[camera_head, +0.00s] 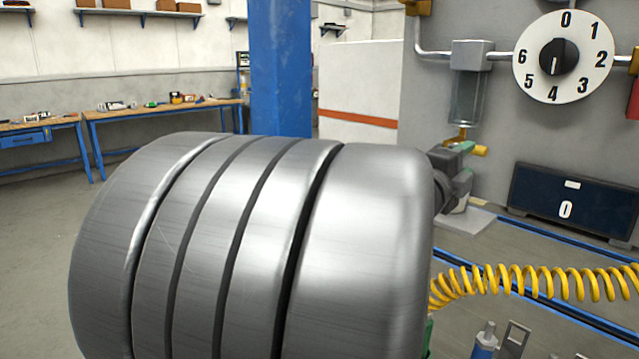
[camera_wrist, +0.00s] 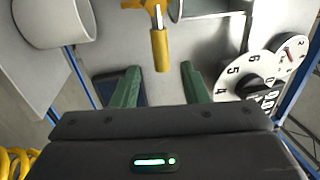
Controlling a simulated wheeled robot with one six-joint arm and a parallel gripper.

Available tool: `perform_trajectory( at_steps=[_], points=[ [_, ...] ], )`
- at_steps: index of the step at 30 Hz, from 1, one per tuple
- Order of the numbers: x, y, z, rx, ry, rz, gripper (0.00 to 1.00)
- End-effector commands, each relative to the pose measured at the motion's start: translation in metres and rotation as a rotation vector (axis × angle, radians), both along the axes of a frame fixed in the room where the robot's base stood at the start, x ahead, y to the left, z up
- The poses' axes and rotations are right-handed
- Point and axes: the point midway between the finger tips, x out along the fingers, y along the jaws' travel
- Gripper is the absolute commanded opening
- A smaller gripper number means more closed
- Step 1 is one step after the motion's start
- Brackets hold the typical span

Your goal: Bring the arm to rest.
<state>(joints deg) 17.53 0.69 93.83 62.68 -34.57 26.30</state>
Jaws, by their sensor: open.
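My gripper (camera_wrist: 159,68) shows in the wrist view as a dark body with a green status light and two green fingers. The fingers are spread wide apart with nothing between them. Beyond them, in line with the gap, is a yellow-handled part (camera_wrist: 160,50), apart from both fingers as far as I can tell.
In the head view a numbered dial (camera_head: 594,64) with a black knob is on the wall above a dark display (camera_head: 527,199) reading 0. A yellow coiled hose (camera_head: 540,283) crosses the lower right. A blue post (camera_head: 281,70) and workbenches (camera_head: 160,108) stand behind; floor at left is clear.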

Motion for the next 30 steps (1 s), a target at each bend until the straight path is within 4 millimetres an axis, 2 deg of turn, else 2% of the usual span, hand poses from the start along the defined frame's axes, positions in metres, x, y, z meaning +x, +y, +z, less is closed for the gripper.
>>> perform_trajectory(
  at_steps=[6,11,23,30],
  points=[
    [0.019,-0.022,0.005,0.001,-0.001,-0.002,0.41],
    [0.025,-0.028,0.008,0.0,-0.001,0.0,0.41],
    [0.024,-0.027,0.008,-0.005,0.004,0.001,0.41],
    [0.015,-0.017,0.005,0.001,-0.001,0.001,0.41]
  ],
)
